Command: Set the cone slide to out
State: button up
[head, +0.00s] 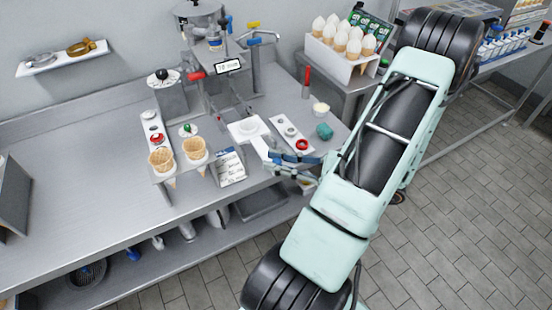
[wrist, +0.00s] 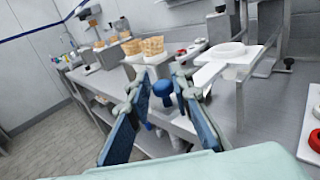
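A white cone slide (head: 248,130) with a raised round ring lies on the steel counter, below the machine. It also shows in the wrist view (wrist: 210,72). In the wrist view a blue round knob (wrist: 163,88) stands in front of the slide; I cannot tell how it joins the slide. My gripper (wrist: 162,92) has its two blue fingers apart, one on each side of the knob, with small gaps visible. In the head view my gripper (head: 294,160) is at the counter's front edge, just right of the slide, and the knob cannot be made out.
Two waffle cones (head: 161,161) stand in a holder left of the slide, with a printed card (head: 229,167) beside them. A white strip with a red ring (head: 302,144) and a teal object (head: 324,131) lie to the right.

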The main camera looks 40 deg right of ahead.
jog(key=o, duration=0.3)
jog(key=shift+s, duration=0.15)
jog(key=v, duration=1.2)
jog(key=shift+a, duration=0.1)
